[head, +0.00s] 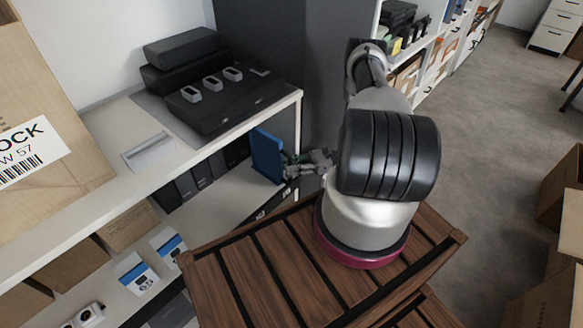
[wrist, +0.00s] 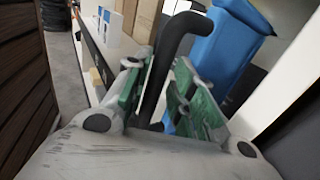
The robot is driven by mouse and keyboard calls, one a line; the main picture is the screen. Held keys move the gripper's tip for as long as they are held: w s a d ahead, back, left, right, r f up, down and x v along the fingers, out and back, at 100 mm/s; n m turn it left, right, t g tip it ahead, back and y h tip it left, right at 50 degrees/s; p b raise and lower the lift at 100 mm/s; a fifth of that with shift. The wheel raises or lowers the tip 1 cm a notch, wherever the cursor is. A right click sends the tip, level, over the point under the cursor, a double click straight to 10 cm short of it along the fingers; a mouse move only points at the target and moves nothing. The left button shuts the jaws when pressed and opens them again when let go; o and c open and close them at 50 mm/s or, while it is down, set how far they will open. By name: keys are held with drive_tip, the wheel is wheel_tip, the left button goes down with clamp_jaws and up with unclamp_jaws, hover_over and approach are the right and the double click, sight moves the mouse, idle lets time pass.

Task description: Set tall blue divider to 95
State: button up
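The tall blue divider (head: 267,155) stands upright at the right end of the white shelf, below the top board. In the wrist view the divider (wrist: 228,45) is a blue panel at upper right, with a black hooked handle (wrist: 156,80) in front of it. My gripper (head: 322,158) reaches in from the right beside the divider. In the wrist view my gripper's green-padded fingers (wrist: 160,92) are close together on both sides of the handle and look shut on it. The handle's lower end is hidden between the fingers. No scale or 95 mark is readable.
A black tray (head: 215,115) with small devices sits on the top board (head: 110,135). Dark binders (head: 187,185) stand left of the divider. A cardboard carton (head: 40,130) stands at far left. A wooden slatted surface (head: 270,270) lies below my arm. Open floor (head: 490,120) is at right.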

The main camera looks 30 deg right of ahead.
drive_tip(key=v, duration=1.2)
drive_tip(key=s+a+n+g+h, duration=0.25)
drive_tip(key=s+g, duration=0.25)
drive_tip(key=s, duration=0.3)
wheel_tip(320, 180, up, 27)
drive_tip(key=s+d+n+g+h, duration=0.1)
drive_tip(key=n+g+h, duration=0.3)
drive_tip(key=n+h, duration=0.55)
drive_tip(key=s+a+r+n+t+h, duration=0.1)
drive_tip(key=s+a+r+n+t, duration=0.1)
drive_tip(key=r, duration=0.5)
drive_tip(key=s+a+r+n+t+h, duration=0.2)
drive_tip(key=a+r+n+t, duration=0.1)
drive_tip(key=r, duration=0.4)
drive_tip(key=s+a+r+n+t+h, duration=0.2)
drive_tip(key=s+a+r+n+t, duration=0.1)
drive_tip(key=a+r, duration=0.3)
wheel_tip(320, 180, up, 2)
drive_tip(key=shift+n, duration=0.6)
